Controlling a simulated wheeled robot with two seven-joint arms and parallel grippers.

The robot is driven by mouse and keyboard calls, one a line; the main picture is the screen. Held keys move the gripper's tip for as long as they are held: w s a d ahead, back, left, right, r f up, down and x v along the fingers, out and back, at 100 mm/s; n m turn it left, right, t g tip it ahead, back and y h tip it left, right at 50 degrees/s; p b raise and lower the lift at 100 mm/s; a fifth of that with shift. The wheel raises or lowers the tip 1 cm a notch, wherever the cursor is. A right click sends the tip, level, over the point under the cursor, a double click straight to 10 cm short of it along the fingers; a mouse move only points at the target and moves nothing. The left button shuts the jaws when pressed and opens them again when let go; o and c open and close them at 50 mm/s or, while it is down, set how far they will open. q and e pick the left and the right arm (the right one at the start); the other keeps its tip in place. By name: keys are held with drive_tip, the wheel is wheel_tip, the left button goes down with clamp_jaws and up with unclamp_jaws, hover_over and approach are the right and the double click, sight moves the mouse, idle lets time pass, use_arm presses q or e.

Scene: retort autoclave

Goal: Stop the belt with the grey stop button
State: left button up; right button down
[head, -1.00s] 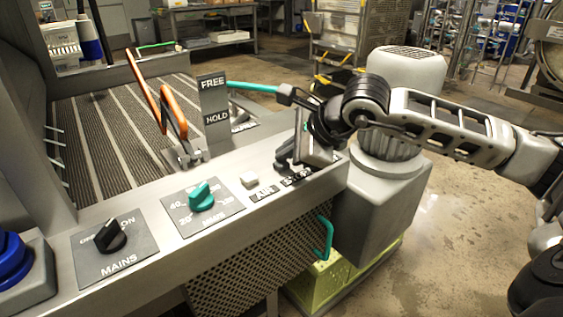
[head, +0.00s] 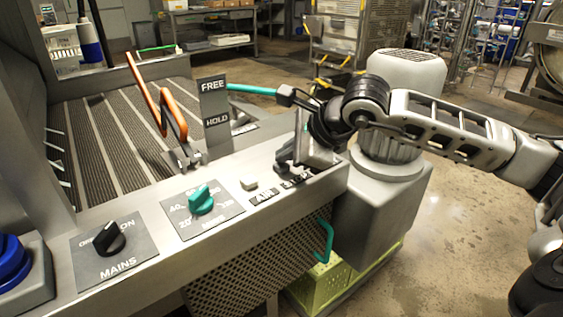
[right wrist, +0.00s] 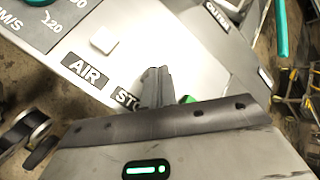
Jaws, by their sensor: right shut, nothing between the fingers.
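My right gripper (head: 284,162) is shut and empty, low over the front panel at its right part. In the right wrist view its fingertips (right wrist: 155,74) come down beside the partly covered STOP label (right wrist: 126,99). The grey stop button is not visible; the fingers cover the area by that label. I cannot tell whether they touch it. The striped belt (head: 110,135) lies behind the panel. My left gripper is not in view.
A pale square button (head: 249,184) stands above the AIR label (right wrist: 86,71). Left of it are a teal dial (head: 201,198), the black MAINS switch (head: 110,238) and a blue knob (head: 14,263). An orange lever (head: 165,110) stands behind. A green bit (right wrist: 188,99) shows by the gripper.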

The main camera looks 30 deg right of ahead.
sight(287, 166)
drive_tip(key=shift+r, duration=0.55)
drive_tip(key=shift+r+p, duration=1.8)
drive_tip(key=shift+r, duration=0.8)
drive_tip(key=shift+f, duration=0.1)
